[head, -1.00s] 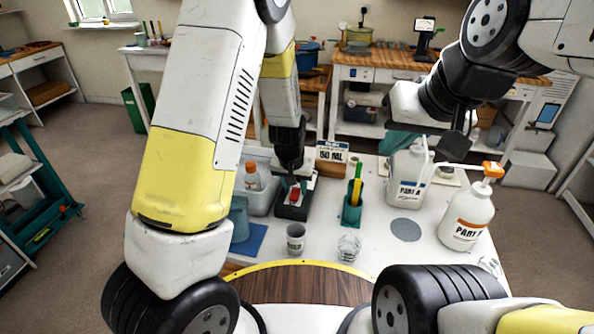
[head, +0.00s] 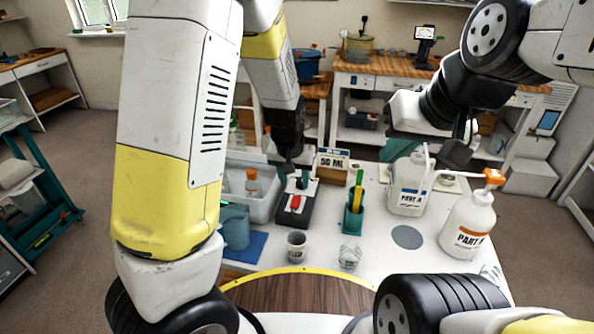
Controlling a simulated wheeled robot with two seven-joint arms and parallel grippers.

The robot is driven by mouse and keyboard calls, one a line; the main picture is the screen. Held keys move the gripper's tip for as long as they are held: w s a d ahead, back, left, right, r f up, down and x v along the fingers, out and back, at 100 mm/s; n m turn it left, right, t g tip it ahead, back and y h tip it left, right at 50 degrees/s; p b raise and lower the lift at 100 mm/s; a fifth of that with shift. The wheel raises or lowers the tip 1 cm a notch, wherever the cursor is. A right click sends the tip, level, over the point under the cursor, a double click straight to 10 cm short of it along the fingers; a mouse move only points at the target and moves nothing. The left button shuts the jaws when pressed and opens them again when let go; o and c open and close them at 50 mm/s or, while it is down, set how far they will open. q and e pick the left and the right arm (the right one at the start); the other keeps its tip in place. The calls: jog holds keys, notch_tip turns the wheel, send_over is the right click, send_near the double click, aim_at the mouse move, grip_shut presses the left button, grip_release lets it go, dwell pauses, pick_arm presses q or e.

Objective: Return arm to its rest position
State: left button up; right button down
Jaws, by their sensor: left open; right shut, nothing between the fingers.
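My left gripper (head: 296,176) is above the black device with a red part (head: 294,206), near the back left of the white table (head: 380,270). Its fingers are small in view, and it holds nothing I can see. My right gripper (head: 458,150) is in the air behind and above the white PART A jug (head: 408,184). It is shut and empty. My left arm crosses the left half of the view, and my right arm comes in from the upper right.
A second white pump bottle (head: 467,224) stands at the right. A green holder with a yellow stick (head: 353,214), a grey cup (head: 297,246), a clear cup (head: 349,256) and a grey disc (head: 407,237) are on the table.

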pick_arm(q)
jog(key=s+a+r+t, duration=0.1)
jog(key=s+a+r, duration=0.4)
jog(key=s+r, duration=0.5)
jog(key=s+a+r+n+t+h, duration=0.1)
jog(key=s+a+r, duration=0.5)
jog(key=s+r, duration=0.3)
notch_tip(320, 180, up, 3)
jog(key=shift+s+r+n+t+h, duration=0.15)
jog(key=shift+s+n+t+h, duration=0.15)
jog(key=shift+s+t, duration=0.1)
dwell(0.7)
